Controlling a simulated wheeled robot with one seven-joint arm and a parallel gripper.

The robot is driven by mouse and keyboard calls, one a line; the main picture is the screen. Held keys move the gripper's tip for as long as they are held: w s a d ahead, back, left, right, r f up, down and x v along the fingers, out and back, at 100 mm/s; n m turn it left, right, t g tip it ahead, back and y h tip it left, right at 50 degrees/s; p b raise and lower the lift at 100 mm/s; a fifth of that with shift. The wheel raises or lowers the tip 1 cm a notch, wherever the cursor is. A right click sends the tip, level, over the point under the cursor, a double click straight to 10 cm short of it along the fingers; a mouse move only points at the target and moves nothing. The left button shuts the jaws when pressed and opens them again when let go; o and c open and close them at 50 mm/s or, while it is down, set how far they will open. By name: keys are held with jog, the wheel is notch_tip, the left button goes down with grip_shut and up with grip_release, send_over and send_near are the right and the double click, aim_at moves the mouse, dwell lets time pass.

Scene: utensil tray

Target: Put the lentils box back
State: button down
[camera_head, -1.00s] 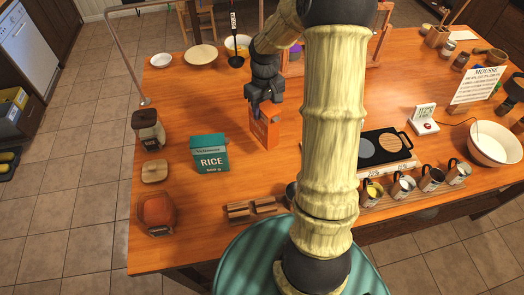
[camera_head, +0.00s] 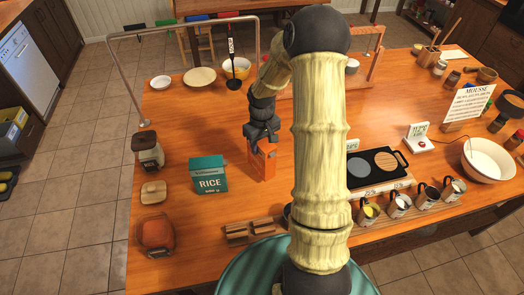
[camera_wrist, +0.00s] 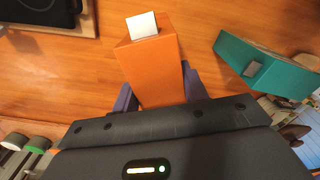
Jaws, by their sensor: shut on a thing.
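An orange box (camera_head: 262,164), likely the lentils box though I cannot read a name on it, is upright right of the rice box. My gripper (camera_head: 261,138) comes down from above and is shut on its upper part. In the wrist view the orange box (camera_wrist: 150,72) sits between the two purple fingers of my gripper (camera_wrist: 160,92), with a white patch at its end. I cannot tell whether its base touches the table. The teal rice box (camera_head: 208,174) stands to the left, apart from it, and also shows in the wrist view (camera_wrist: 262,66).
A dark-lidded jar (camera_head: 147,150), a wooden-lidded container (camera_head: 153,192) and a glass jar (camera_head: 156,236) line the left edge. A wooden rack (camera_head: 249,232) lies in front. Table behind the rice box is clear.

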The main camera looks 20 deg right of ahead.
notch_tip(320, 180, down, 4)
jog(key=shift+w+r+p, duration=0.1)
jog(key=shift+p, duration=0.4)
jog(key=c, duration=0.8)
grip_release()
jog(key=shift+f, duration=0.2)
jog(key=shift+o, duration=0.2)
jog(key=shift+r, duration=0.1)
notch_tip(320, 180, up, 12)
jog(key=b, duration=0.2)
jog(key=shift+r+b, duration=0.1)
jog(key=shift+b, duration=0.2)
